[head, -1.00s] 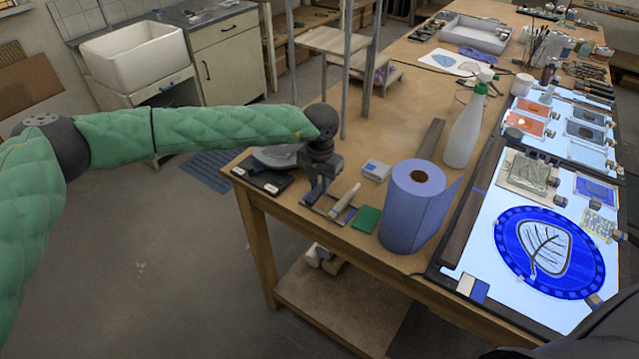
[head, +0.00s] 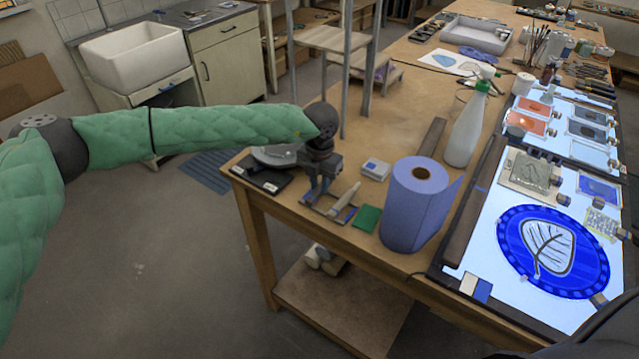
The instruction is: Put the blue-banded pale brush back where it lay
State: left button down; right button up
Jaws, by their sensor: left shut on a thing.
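My left gripper (head: 319,192) points down over the near left corner of the wooden table (head: 400,130), with its fingers shut at the left end of a small brush rest (head: 318,207). The blue-banded pale brush is between its fingers, mostly hidden by them and too small to make out clearly. A second pale, thick-handled tool (head: 348,196) lies slanted on the rest, just right of the fingers. I cannot tell whether the held brush touches the rest. My right gripper is not in view.
A black scale-like device (head: 263,179) sits left of the gripper. A small white box (head: 376,169), a green pad (head: 367,218) and a blue paper roll (head: 415,205) stand to the right. A spray bottle (head: 466,130) and lit glass panel (head: 540,240) are farther right.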

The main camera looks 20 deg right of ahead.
pick_arm(q)
jog(key=shift+f+b, duration=0.3)
jog(key=shift+b, duration=0.35)
dwell(1.1)
jog(key=c, duration=1.2)
grip_release()
